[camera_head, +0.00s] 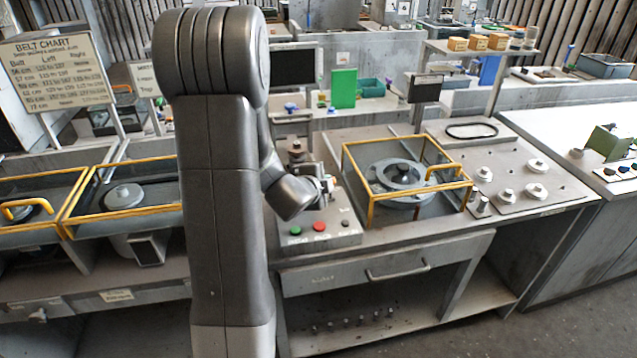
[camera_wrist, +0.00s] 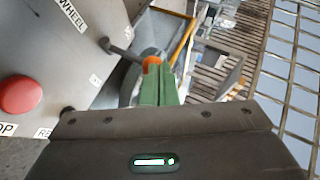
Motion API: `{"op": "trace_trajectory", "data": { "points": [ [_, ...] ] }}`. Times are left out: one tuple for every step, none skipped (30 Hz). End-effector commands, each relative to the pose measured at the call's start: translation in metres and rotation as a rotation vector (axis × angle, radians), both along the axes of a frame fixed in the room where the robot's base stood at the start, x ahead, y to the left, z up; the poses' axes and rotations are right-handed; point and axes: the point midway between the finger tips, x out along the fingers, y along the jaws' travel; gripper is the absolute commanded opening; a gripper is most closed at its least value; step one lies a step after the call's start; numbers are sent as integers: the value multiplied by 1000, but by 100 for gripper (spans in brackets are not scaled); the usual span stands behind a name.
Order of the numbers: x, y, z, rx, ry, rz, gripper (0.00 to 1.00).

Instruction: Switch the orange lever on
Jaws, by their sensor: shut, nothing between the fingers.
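The orange lever shows in the wrist view as a dark rod (camera_wrist: 122,52) rising from the grey panel, with an orange tip (camera_wrist: 152,61). My gripper (camera_wrist: 158,78) has green fingers, shut with nothing between them. The fingertips are right at the orange tip and partly cover it; I cannot tell whether they touch. In the head view my gripper (camera_head: 327,187) is above the control box (camera_head: 335,238), at its back. The lever cannot be made out there, behind my wrist.
The box's front has a green button (camera_head: 295,231), a red button (camera_head: 319,226) and a dark one (camera_head: 345,224). The red button also shows in the wrist view (camera_wrist: 19,95). A yellow-framed guard (camera_head: 372,203) over a round housing stands close on the right.

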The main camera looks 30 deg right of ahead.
Motion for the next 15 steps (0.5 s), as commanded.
{"op": "trace_trajectory", "data": {
  "points": [
    [5, -2, 2, 1, -2, -1, 0],
    [8, -3, 2, 0, -2, 1, 0],
    [11, -4, 3, 1, -2, 0, 0],
    [14, -4, 3, 0, -4, -1, 0],
    [17, -5, 4, -1, -2, 0, 0],
    [20, -6, 4, 0, -3, 0, 0],
    [23, -6, 4, 0, -4, -1, 0],
    [25, -7, 4, 0, -3, 0, 0],
    [28, -8, 4, -1, -2, 0, 0],
    [31, -8, 4, 1, -2, 0, 0],
    [33, -9, 4, 2, -2, 0, 0],
    [31, -8, 4, 1, -1, 0, 0],
    [31, -8, 4, 1, -1, 0, 0],
    [31, -8, 4, 1, -1, 0, 0],
    [31, -8, 4, 1, -1, 0, 0]
  ]
}}
